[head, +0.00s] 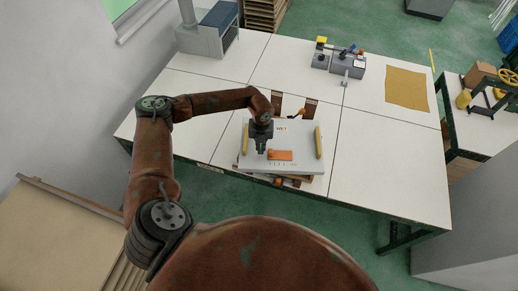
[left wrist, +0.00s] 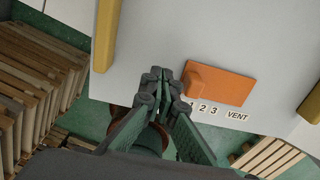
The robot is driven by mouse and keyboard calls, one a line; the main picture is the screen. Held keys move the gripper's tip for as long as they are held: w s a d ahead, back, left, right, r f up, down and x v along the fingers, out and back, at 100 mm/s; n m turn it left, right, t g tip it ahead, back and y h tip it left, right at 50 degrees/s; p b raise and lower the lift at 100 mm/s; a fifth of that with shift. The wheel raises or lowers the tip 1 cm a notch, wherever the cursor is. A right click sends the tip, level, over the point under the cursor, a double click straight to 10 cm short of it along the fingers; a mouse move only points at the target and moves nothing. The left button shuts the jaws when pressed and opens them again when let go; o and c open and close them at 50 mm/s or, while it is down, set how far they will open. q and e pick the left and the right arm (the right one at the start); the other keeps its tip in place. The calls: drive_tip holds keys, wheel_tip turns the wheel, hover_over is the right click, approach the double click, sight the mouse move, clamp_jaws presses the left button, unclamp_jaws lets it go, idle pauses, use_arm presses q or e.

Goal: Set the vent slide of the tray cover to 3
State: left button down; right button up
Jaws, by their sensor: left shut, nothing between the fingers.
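The tray cover (head: 301,142) is a pale grey sheet with a yellow bar handle on each side. The orange vent slide (head: 281,155) lies on its near half. In the left wrist view the slide (left wrist: 228,87) has a raised block at its left end, above the printed marks 1, 2, 3 and VENT (left wrist: 237,115). The mark 1 is partly hidden by a finger. My left gripper (head: 260,150) is shut and empty. Its fingertips (left wrist: 163,76) are just left of the raised block; I cannot tell whether they touch it. My right gripper is not in view.
A grey device (head: 347,62) and a tan cloth (head: 406,88) are farther back. Stacked wooden frames (left wrist: 28,70) show at left in the wrist view. The table right of the cover is clear.

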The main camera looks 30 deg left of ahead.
sight(274, 155)
use_arm(q)
drive_tip(key=shift+w+d+b, duration=0.3)
drive_tip(key=shift+w+d, duration=0.25)
drive_tip(key=shift+d, duration=0.55)
drive_tip(key=shift+w+d+b, duration=0.3)
drive_tip(key=shift+w+d, duration=0.3)
drive_tip(key=shift+d, duration=0.5)
drive_tip(key=shift+w+d+b, duration=0.3)
drive_tip(key=shift+w+d, duration=0.25)
drive_tip(key=shift+d, duration=0.55)
drive_tip(key=shift+s+a+p, duration=0.3)
drive_tip(key=shift+s+a, duration=0.1)
drive_tip(key=shift+a, duration=0.35)
wheel_tip(274, 155, up, 9)
drive_tip(key=p, duration=0.5)
